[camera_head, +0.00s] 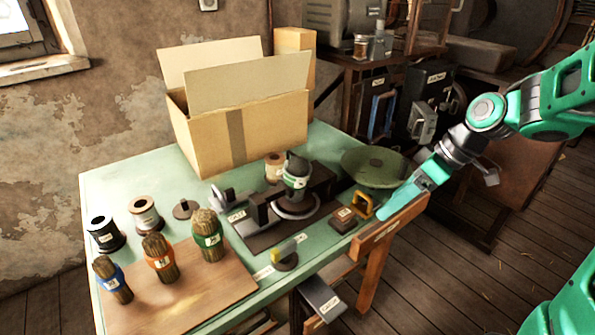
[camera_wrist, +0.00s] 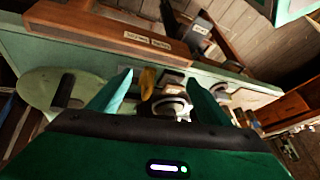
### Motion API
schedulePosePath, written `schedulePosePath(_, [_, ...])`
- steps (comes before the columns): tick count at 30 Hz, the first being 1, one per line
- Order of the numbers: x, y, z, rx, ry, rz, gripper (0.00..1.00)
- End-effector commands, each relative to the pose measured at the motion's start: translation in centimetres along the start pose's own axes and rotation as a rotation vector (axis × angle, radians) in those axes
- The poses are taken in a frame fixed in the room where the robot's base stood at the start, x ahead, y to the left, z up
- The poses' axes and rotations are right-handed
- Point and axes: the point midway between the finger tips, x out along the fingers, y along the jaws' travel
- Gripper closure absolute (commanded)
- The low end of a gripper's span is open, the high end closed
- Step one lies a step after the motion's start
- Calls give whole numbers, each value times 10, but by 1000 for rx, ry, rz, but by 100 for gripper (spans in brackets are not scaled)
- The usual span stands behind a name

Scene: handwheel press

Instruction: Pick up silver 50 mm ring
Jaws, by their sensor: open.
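A silver ring-shaped band (camera_head: 297,208) lies around the foot of a dark cylinder with a green band (camera_head: 296,174) on the dark base plate of the table fixture; I cannot tell for sure that it is the 50 mm ring. In the wrist view a silver round shape (camera_wrist: 172,108) shows between my fingers, partly hidden by my gripper's body. My gripper (camera_head: 388,213) is open and empty, above the table's right edge, to the right of the fixture. Its two teal fingers also show spread in the wrist view (camera_wrist: 158,84).
A yellow bracket (camera_head: 361,205) and small dark block (camera_head: 342,220) stand between fixture and gripper. A green round pan (camera_head: 372,165) is behind. A cardboard box (camera_head: 240,135) fills the back. Spools (camera_head: 146,214) and bundled sticks (camera_head: 160,258) stand left.

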Motion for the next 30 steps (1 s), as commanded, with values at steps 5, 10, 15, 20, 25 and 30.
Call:
schedulePosePath(5, [22,-16,-78,-365,264,-152,29])
schedulePosePath(10, [16,-33,-129,-593,508,-219,29])
schedulePosePath(15, [6,-42,-153,-698,649,-236,29])
schedulePosePath(20, [14,-51,-165,-720,679,-241,29])
schedulePosePath(25, [34,-62,-177,-720,677,-241,29])
schedulePosePath(30, [45,-68,-184,-718,675,-239,29])
